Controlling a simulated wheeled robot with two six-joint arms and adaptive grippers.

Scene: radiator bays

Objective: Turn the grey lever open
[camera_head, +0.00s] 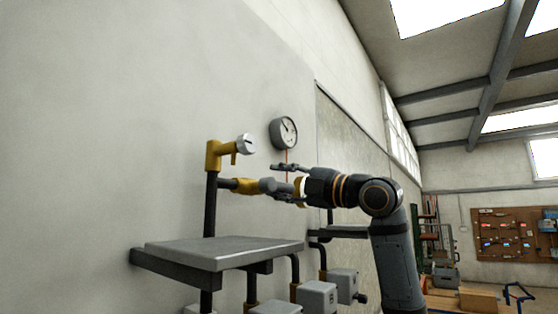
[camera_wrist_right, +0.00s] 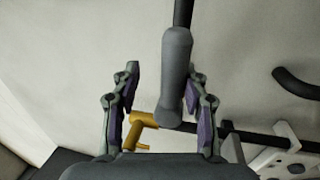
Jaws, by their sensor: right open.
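The grey lever (camera_head: 271,187) is a rounded grey handle on the yellow valve body (camera_head: 243,185) on a dark pipe in front of the wall. In the right wrist view the lever (camera_wrist_right: 175,72) runs lengthwise between the two spread fingers, nearer the right one. My right gripper (camera_head: 280,183) reaches in from the right and is open around the lever; its fingers show on both sides of it in the wrist view (camera_wrist_right: 164,76). No grip on the lever is seen. My left gripper is not in view.
A yellow elbow with a silver knob (camera_head: 245,144) sits above the lever. A round gauge (camera_head: 284,133) is on the wall. A grey shelf (camera_head: 215,252) stands below, with grey boxes (camera_head: 318,296) on pipes lower down.

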